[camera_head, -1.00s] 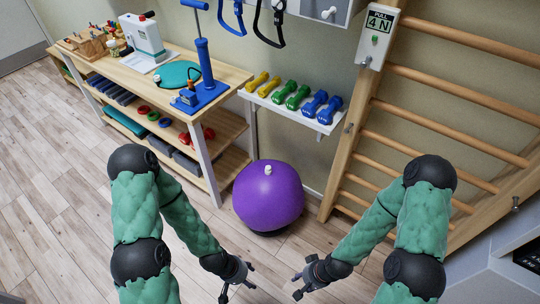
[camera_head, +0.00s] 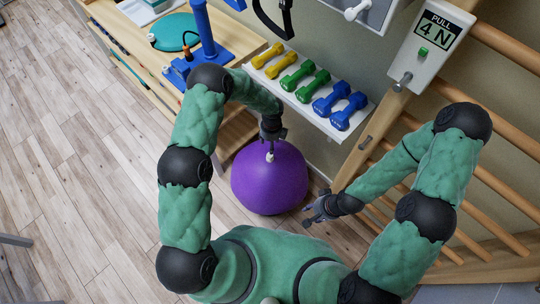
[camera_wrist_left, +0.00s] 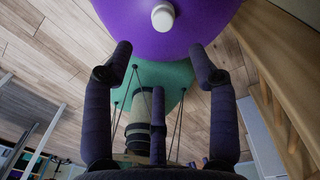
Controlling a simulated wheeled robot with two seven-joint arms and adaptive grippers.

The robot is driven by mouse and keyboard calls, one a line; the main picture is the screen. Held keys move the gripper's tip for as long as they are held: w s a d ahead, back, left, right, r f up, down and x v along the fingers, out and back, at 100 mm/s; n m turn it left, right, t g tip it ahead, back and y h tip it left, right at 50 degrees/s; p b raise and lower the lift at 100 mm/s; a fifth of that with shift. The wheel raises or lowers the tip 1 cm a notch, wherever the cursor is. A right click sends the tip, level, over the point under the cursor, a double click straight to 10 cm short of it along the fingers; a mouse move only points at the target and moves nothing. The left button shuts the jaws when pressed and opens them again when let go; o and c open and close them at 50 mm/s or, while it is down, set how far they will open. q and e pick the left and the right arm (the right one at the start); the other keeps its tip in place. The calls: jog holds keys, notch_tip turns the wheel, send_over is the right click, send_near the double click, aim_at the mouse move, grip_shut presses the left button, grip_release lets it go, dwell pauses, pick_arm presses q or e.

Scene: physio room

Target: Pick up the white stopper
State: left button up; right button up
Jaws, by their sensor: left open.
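The white stopper (camera_head: 270,157) sits on top of the purple ball (camera_head: 268,185) on the floor. In the left wrist view the stopper (camera_wrist_left: 163,17) stands out from the purple surface (camera_wrist_left: 210,22) near the top edge, beyond the fingertips and roughly midway between them. My left gripper (camera_head: 271,142) is just above the stopper, pointing down. Its fingers (camera_wrist_left: 160,60) are spread wide with nothing between them. My right gripper (camera_head: 313,212) is right of the ball, empty, with its fingers apart.
A shelf (camera_head: 290,95) with yellow, green and blue dumbbells is close behind the left gripper. A wooden bench (camera_head: 235,75) with a blue pump (camera_head: 205,45) is at the upper left. Wooden wall bars (camera_head: 510,150) rise at the right. Open floor lies at the left.

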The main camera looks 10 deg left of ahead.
pick_arm(q)
jog(key=b, duration=0.2)
send_over(270, 157)
jog(key=w, duration=0.1)
notch_tip(270, 157, down, 6)
jog(key=shift+a+r, duration=0.15)
jog(key=shift+r, duration=0.05)
jog(key=shift+w+f+b, duration=0.15)
jog(key=shift+f+b, duration=1.1)
jog(key=shift+f, duration=1.4)
jog(key=shift+r, duration=0.1)
jog(key=c, duration=1)
